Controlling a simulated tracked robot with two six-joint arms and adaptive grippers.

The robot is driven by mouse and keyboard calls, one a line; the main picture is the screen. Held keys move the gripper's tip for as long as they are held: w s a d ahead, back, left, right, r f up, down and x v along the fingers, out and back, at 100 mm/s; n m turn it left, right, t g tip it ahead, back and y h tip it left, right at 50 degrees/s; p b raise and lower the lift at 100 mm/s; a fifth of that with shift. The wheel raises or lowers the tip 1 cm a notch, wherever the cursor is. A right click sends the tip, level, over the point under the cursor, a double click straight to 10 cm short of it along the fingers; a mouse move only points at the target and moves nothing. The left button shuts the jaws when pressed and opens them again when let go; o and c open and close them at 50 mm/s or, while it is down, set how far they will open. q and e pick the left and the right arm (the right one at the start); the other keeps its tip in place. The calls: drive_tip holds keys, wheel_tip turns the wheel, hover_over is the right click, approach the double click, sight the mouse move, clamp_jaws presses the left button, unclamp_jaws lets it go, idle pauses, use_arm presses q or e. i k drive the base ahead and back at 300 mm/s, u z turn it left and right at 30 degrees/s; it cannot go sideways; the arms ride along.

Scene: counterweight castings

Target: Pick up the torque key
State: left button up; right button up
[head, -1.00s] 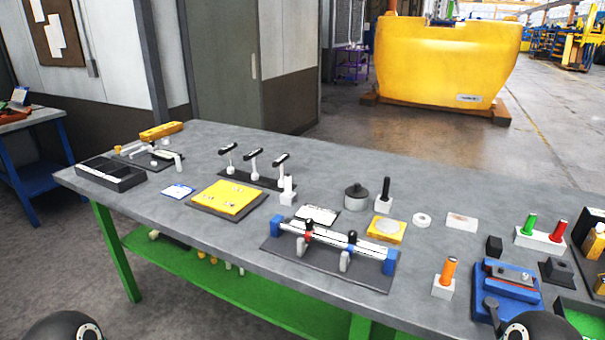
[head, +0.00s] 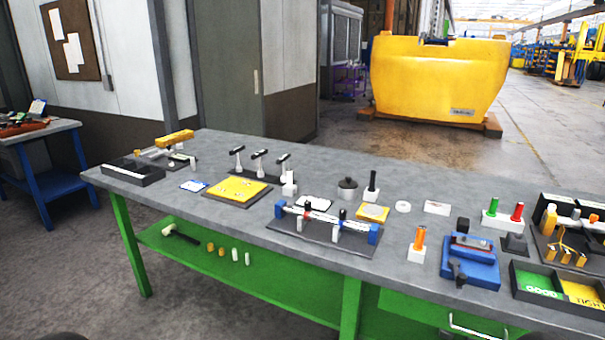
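No single object is clearly marked as the torque key. Three T-shaped tools with black cross handles and pale shafts stand in a row on a dark rack at the middle back of the bench: a left one (head: 237,158), a middle one (head: 259,162) and a right one (head: 282,167). A separate upright tool with a black handle (head: 372,182) stands in a white block to their right. I cannot tell which of these is the torque key. Neither gripper is in view.
The grey bench (head: 215,226) has a yellow plate (head: 237,190), a bar fixture (head: 325,222), a blue vise (head: 470,268), an orange-handled tool (head: 419,238) and sorting trays (head: 538,285). A green lower shelf (head: 290,285) holds a mallet. A yellow casting (head: 438,80) stands behind.

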sight(282, 160)
drive_tip(key=u, duration=0.2)
drive_tip(key=i, duration=0.75)
drive_tip(key=z, duration=2.9)
drive_tip(key=k, duration=0.2)
drive_tip(key=u, duration=1.25)
drive_tip(key=i, duration=0.2)
drive_tip(key=u, duration=0.05)
